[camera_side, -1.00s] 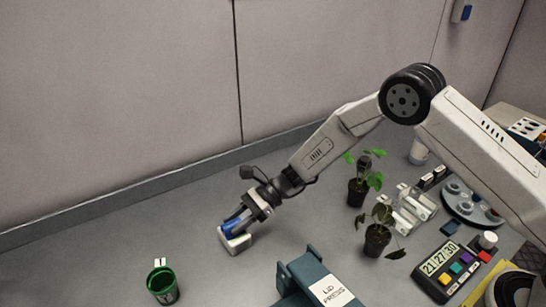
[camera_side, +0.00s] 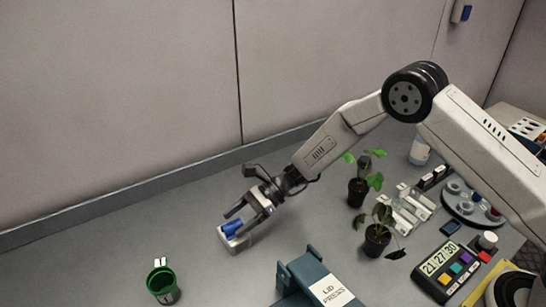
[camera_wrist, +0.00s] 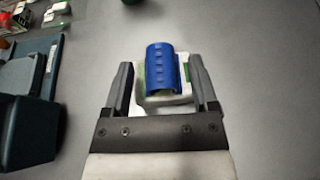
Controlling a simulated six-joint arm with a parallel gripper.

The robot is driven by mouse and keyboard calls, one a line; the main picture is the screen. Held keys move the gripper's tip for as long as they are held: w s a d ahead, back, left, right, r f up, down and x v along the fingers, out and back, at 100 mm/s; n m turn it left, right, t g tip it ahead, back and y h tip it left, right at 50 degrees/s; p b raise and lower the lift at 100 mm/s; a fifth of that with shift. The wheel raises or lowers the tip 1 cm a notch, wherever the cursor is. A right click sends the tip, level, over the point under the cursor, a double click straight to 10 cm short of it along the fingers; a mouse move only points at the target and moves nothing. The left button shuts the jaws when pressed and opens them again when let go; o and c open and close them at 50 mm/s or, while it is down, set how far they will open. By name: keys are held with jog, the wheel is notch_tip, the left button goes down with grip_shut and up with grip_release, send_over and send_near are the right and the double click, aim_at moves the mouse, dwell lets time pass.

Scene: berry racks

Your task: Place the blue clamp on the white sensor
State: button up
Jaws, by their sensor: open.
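The blue clamp (camera_side: 233,228) sits on top of the white sensor (camera_side: 238,244), a small white block on the grey table. In the wrist view the blue clamp (camera_wrist: 162,69) shows as a ribbed half-cylinder lying lengthwise over the white sensor (camera_wrist: 165,104), with green patches at its sides. My gripper (camera_side: 240,218) is open, with its fingers spread to either side of the clamp. In the wrist view, gaps show between the fingers of my gripper (camera_wrist: 165,84) and the clamp. The fingertips reach about the clamp's middle.
A teal lid press (camera_side: 325,285) stands to the right. A green cup (camera_side: 162,284) is at the lower left. Two potted plants (camera_side: 358,190) (camera_side: 377,240), clear racks (camera_side: 412,208) and a timer box (camera_side: 447,268) stand further right.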

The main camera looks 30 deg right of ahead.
jog(key=v, duration=1.1)
jog(key=shift+s+d+r, duration=0.1)
jog(key=shift+d, duration=0.05)
dwell(0.3)
jog(key=s+d+r+n+h, duration=0.1)
jog(key=s+d+n+h, duration=0.3)
jog(key=s+d+n, duration=0.1)
jog(key=s+d+r+n+t+h, duration=0.1)
jog(key=s+d+n+h, duration=0.3)
jog(key=s+d+n, duration=0.1)
jog(key=s+d+r+n+t+h, duration=0.1)
jog(key=s+d+n+h, duration=0.4)
jog(key=s, duration=0.4)
jog(key=shift+s+d+r+n, duration=0.1)
jog(key=shift+r+n, duration=0.05)
jog(key=shift+n, duration=0.55)
jog(key=shift+s+d+r+n+t+h, duration=0.2)
jog(key=shift+s+d+n+t+h, duration=0.25)
jog(key=shift+n, duration=0.35)
jog(key=shift+a, duration=0.1)
